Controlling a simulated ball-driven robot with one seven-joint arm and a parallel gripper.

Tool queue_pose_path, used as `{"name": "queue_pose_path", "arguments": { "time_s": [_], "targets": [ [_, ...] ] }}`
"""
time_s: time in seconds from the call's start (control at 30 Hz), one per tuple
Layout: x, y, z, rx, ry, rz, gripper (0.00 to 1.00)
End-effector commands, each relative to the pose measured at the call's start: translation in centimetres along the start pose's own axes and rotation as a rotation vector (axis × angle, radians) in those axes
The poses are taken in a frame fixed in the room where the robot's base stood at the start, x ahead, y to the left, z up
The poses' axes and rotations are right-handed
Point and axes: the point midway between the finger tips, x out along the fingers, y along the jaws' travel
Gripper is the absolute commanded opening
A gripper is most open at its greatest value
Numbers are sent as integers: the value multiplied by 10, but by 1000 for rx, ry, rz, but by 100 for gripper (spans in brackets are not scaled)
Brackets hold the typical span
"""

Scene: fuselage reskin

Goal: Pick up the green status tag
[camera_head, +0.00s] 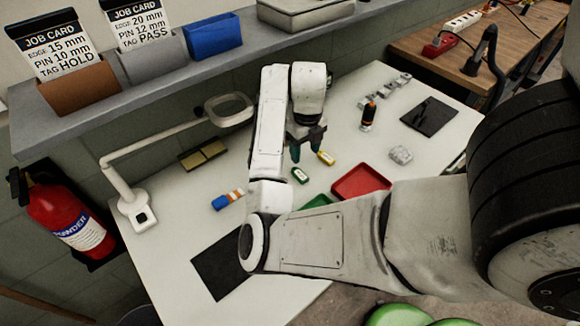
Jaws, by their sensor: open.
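The green status tag (300,176) is a small green block with a pale label. It lies on the white table (205,182), just in front of my gripper. My gripper (308,150) points down above the table behind the green tag, with its dark teal fingers apart and nothing seen between them. The exact height of the fingers above the table is hard to tell.
A red tray (362,181) and a partly hidden green tray (318,201) stand nearer me. A blue, white and orange item (228,200) lies left. A magnifier lamp (229,108) arches over the back left. A black-and-orange bottle (369,114) stands at the right.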

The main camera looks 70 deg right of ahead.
Motion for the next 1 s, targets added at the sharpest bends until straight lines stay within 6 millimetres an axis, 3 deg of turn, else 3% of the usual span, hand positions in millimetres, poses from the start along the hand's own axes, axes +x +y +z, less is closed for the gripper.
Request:
{"name": "queue_pose_path", "arguments": {
  "time_s": [0.33, 0.57, 0.83, 1.0],
  "targets": [
    [44, 0, 0, -3, 4, -1, 60],
    [60, 0, 0, -1, 2, 0, 60],
    [96, 2, 4, -2, 4, 0, 60],
    [108, 1, 4, -1, 2, -1, 60]
  ]
}}
